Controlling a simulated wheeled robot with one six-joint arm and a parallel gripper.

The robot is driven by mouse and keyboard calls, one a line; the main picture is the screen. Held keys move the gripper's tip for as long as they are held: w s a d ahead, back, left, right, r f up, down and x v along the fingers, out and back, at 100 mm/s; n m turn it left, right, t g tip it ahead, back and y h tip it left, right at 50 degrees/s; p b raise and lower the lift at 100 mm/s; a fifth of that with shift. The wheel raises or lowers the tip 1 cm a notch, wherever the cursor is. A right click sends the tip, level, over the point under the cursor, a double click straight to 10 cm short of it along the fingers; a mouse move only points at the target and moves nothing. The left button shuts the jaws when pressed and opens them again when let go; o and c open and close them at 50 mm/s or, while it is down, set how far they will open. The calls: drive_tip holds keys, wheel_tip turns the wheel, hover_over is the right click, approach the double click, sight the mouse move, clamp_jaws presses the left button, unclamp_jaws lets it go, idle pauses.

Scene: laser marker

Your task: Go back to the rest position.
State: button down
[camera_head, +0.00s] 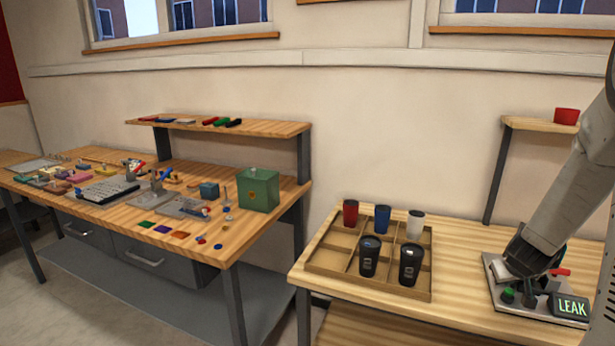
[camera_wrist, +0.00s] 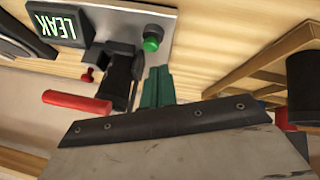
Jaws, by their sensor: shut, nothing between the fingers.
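My gripper (camera_wrist: 157,86) is shut and empty, its green fingers together in the wrist view. It hangs low over the metal plate (camera_wrist: 165,22) of a test fixture, close to the red-handled clamp (camera_wrist: 78,103) and the green button (camera_wrist: 151,44). I cannot tell whether the fingers touch the fixture. In the head view my arm reaches down from the right to this fixture (camera_head: 492,270), and the fingers are hard to make out there. The fixture's display (camera_head: 571,307) reads LEAK.
A wooden compartment tray (camera_head: 327,272) with several cups stands left of the fixture. Another workbench (camera_head: 215,262) at the left holds many small parts and a green box (camera_head: 258,189). A floor gap separates the tables.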

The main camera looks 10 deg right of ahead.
drive_tip(key=s+a+r+m+g+y, duration=0.1)
drive_tip(key=s+a+r+y, duration=0.2)
drive_tip(key=a, duration=0.6)
drive_tip(key=s+a+r+g+y, duration=0.2)
drive_tip(key=s+a+r+y, duration=0.15)
drive_tip(key=a, duration=0.55)
drive_tip(key=s+a+r+n, duration=0.1)
drive_tip(key=s+a+r, duration=0.5)
drive_tip(key=s+a, duration=0.2)
drive_tip(key=s+a+r+n+h, duration=0.1)
drive_tip(key=s+a+r+n, duration=0.1)
drive_tip(key=s+a+r, duration=0.5)
drive_tip(key=shift+s+a+n+g, duration=0.35)
drive_tip(key=shift+s+a, duration=0.5)
drive_tip(key=shift+s, duration=0.7)
drive_tip(key=shift+r+h, duration=0.1)
drive_tip(key=shift+h, duration=0.15)
